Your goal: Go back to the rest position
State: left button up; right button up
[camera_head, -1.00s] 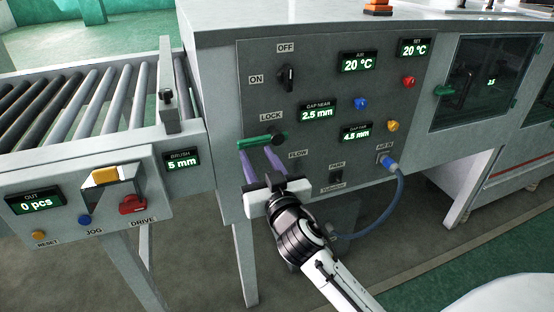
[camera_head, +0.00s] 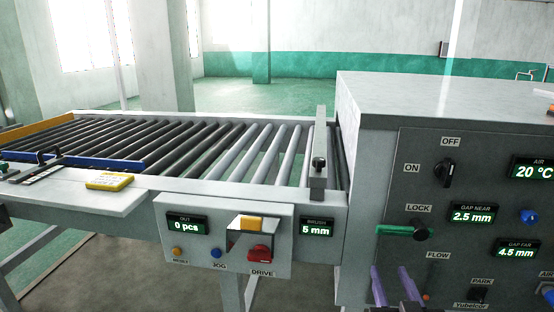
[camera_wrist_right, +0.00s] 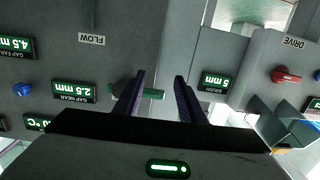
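My right gripper (camera_head: 391,268) is at the lower right of the head view, in front of the grey control panel (camera_head: 395,165). Its two purple fingers are apart with nothing between them, below the green LOCK handle (camera_head: 396,231). The handle lies horizontal, its dark knob at the right end. The right wrist view shows the open fingers (camera_wrist_right: 158,80) with the green handle (camera_wrist_right: 152,94) beyond them, partly hidden by one finger. The wrist of the right arm is cut off by the lower edge of the head view. My left gripper is not in view.
A roller conveyor (camera_head: 105,186) fills the left, with a yellow block (camera_head: 110,181) on its near side plate. The panel carries a black ON/OFF switch (camera_head: 445,172) and a blue knob (camera_head: 528,216).

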jog(key=s+a+f+n+g+y, duration=0.2)
jog(key=s+a+f+g+y, duration=0.1)
jog(key=s+f, duration=0.9)
jog(key=s+a+f+n+g+y, duration=0.2)
jog(key=s+a+f+g, duration=0.3)
jog(key=s+a+f, duration=0.3)
jog(key=s+f, duration=0.4)
jog(key=f, duration=0.3)
jog(key=shift+s+f+y, duration=0.3)
jog(key=shift+f+y, duration=0.05)
jog(key=shift+y, duration=0.05)
jog(key=shift+d, duration=0.15)
